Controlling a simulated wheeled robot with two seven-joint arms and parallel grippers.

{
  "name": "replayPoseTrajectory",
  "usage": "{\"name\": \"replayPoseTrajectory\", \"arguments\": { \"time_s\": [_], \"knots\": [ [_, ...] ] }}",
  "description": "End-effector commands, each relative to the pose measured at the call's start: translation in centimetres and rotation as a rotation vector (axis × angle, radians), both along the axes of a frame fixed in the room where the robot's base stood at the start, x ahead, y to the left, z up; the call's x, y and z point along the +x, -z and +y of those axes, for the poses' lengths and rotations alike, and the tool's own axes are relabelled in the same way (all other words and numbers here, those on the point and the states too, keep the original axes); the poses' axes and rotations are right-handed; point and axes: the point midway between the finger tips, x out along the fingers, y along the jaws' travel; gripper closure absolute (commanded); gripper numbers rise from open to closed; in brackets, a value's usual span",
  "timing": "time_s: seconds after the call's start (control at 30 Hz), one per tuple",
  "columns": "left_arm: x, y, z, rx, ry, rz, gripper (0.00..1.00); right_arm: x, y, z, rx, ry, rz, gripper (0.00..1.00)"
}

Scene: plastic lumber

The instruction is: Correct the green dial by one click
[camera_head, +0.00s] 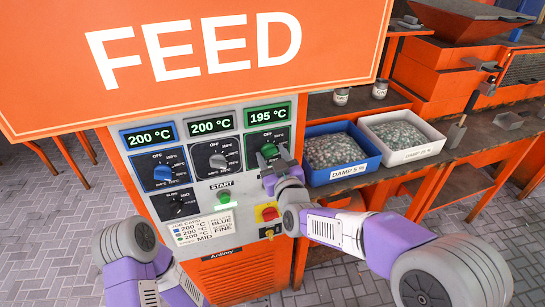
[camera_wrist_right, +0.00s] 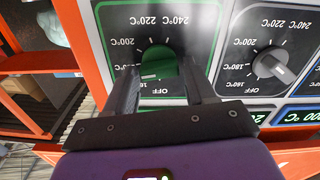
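The green dial (camera_head: 268,151) sits on the right panel of the orange machine, under a display (camera_head: 267,115) reading 195 °C. In the right wrist view the green dial (camera_wrist_right: 159,66) lies between the fingertips of my right gripper (camera_wrist_right: 160,78), one finger on each side. I cannot tell whether the fingers press on it. In the head view my right gripper (camera_head: 272,167) reaches the dial from below and partly covers it. A job card (camera_head: 201,228) below lists settings of 200 °C. My left arm shows at lower left; its gripper is out of view.
A blue dial (camera_head: 162,174) and a grey dial (camera_head: 217,161) sit left of the green one; both displays read 200 °C. Below are a green START button (camera_head: 224,196) and a red-and-yellow switch (camera_head: 268,213). Pellet bins (camera_head: 312,176) stand at right.

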Motion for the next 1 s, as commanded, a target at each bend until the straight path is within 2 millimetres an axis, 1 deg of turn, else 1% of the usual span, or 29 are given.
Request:
{"name": "replayPoseTrajectory", "arguments": {
  "time_s": [0.03, 0.1, 0.37, 0.47, 0.57, 0.8, 0.9, 1.0],
  "knots": [
    [0.0, 0.0, 0.0, 0.0, 0.0, 0.0, 0.57, 0.0, 0.0, 0.0, 0.0, 0.0, 0.0, 0.37],
    [0.0, 0.0, 0.0, 0.0, 0.0, 0.0, 0.57, 0.0, 0.0, 0.0, 0.0, 0.0, 0.0, 0.3],
    [0.0, 0.0, 0.0, 0.0, 0.0, 0.0, 0.57, -0.1, 0.0, 0.0, 0.001, 0.0, -0.001, 0.3],
    [0.0, -0.1, 0.0, 0.0, 0.0, 0.0, 0.57, -0.6, -0.1, -0.2, 0.001, 0.0, -0.001, 0.3],
    [0.0, -0.1, 0.0, 0.0, 0.0, 0.0, 0.57, -1.8, -0.1, -0.6, 0.002, -0.001, 0.0, 0.3],
    [0.0, -0.4, 0.0, 0.0, 0.0, 0.0, 0.57, -5.3, -0.1, -1.7, 0.002, -0.001, 0.0, 0.3],
    [0.0, -0.5, 0.0, 0.0, 0.0, 0.0, 0.57, -6.3, -0.1, -2.1, 0.002, 0.0, 0.0, 0.3],
    [0.0, -0.6, 0.0, 0.0, 0.0, 0.0, 0.57, -7.0, -0.1, -2.3, 0.001, 0.0, -0.001, 0.3]
  ]
}}
